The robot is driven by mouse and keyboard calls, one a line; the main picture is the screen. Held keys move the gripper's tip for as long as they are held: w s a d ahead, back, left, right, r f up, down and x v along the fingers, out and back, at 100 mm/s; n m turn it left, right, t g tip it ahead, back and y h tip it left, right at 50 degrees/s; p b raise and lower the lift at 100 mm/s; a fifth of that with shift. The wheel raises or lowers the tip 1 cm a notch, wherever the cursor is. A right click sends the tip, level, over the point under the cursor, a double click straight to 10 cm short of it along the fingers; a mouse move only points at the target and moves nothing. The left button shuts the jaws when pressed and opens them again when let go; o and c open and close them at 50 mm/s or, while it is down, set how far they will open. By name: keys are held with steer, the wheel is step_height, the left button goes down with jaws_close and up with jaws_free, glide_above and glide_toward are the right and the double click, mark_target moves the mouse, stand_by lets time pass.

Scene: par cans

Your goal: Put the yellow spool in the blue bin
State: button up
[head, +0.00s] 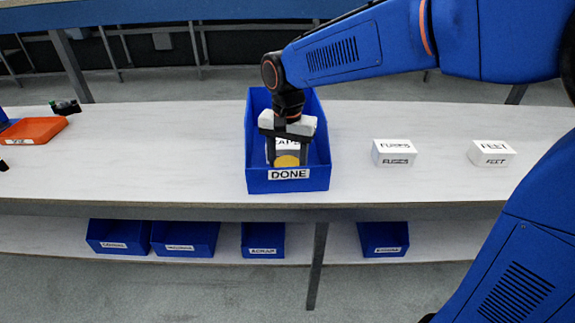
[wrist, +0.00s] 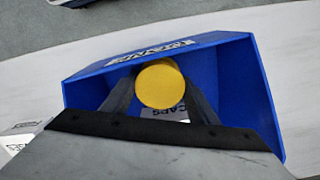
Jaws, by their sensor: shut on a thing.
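The yellow spool (wrist: 160,84) shows as a round disc between the two fingers of my gripper (wrist: 160,92) in the wrist view. In the head view the spool (head: 287,161) is low inside the blue bin, just behind its front wall. The blue bin (head: 258,184) stands on the white table with a label reading DONE on its front. My gripper (head: 288,158) reaches down into the bin from above and is shut on the spool. Whether the spool touches the bin floor is hidden.
A white box labelled CAPS (wrist: 172,112) lies in the bin behind the spool. White boxes labelled FUSES (head: 394,153) and FEET (head: 491,153) stand to the right. An orange tray (head: 36,130) is at the left. Several blue bins (head: 263,240) sit on the lower shelf.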

mark_target(288, 163)
steer(key=o, duration=1.2)
steer(key=shift+f, duration=0.1)
steer(key=shift+c, duration=0.2)
step_height(288, 163, up, 12)
